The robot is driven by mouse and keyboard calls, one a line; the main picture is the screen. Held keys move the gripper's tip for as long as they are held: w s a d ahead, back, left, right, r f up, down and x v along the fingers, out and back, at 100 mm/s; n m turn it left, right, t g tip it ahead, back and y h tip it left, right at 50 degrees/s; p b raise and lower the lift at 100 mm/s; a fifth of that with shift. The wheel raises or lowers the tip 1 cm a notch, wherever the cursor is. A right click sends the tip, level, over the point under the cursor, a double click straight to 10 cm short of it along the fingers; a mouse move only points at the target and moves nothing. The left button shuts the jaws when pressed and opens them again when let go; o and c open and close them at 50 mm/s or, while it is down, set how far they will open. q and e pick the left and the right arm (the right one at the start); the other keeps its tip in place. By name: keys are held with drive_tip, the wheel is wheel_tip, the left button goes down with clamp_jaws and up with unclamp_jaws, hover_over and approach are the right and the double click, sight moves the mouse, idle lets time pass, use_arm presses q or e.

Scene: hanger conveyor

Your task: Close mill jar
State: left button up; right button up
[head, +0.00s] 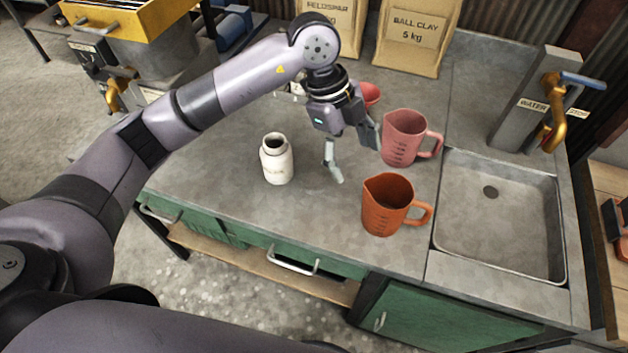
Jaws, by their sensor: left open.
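The white mill jar (278,163) stands upright on the grey worktop, left of the middle. Its dark round mouth is open, with no lid on it. My left gripper (357,164) points down over the worktop to the right of the jar. Its two fingers are spread and hold nothing. It is apart from the jar, with the pink jug close beside its right finger. I cannot make out a lid; a small pale thing behind the gripper is mostly hidden. My right gripper is not in view.
A pink jug (402,140) and an orange jug (386,207) stand right of the gripper. A red vessel (370,94) is partly hidden behind it. A sink (500,225) with a tap lies right; bags (412,38) stand behind. The worktop left of the jar is clear.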

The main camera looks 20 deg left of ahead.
use_arm(q)
drive_tip(key=w+a+r+n+y, duration=0.1)
drive_tip(key=a+y, duration=0.3)
drive_tip(key=a, duration=0.5)
drive_tip(key=shift+w+r+n+t, duration=0.25)
drive_tip(key=shift+w+n+t, duration=0.05)
drive_tip(key=shift+w+n, duration=0.6)
drive_tip(key=shift+f, duration=0.1)
drive_tip(key=p, duration=0.3)
hover_over(312, 184)
wheel_tip(312, 184, down, 11)
drive_tip(key=shift+f, duration=0.55)
